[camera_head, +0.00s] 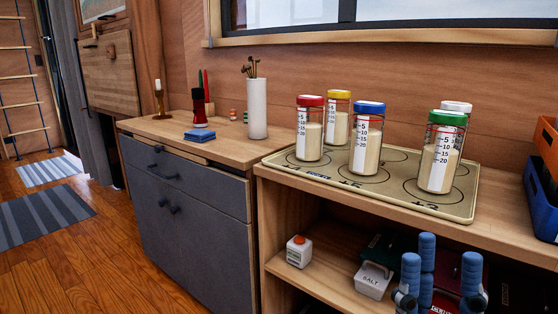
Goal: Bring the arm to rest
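My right gripper (441,262) shows at the bottom right, its blue fingers pointing up and spread apart. No object shows between the fingers. It is in front of the lower shelf of the wooden unit, and overlaps dark items there; I cannot tell how far it is from them. My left gripper is not in view.
A tray (300,172) on the unit holds jars with red (310,128), yellow (338,117), blue (366,138), green (441,151) and white lids. A salt box (372,281) and a small white container (299,251) stand on the shelf. Blue and orange bins (541,201) are at right.

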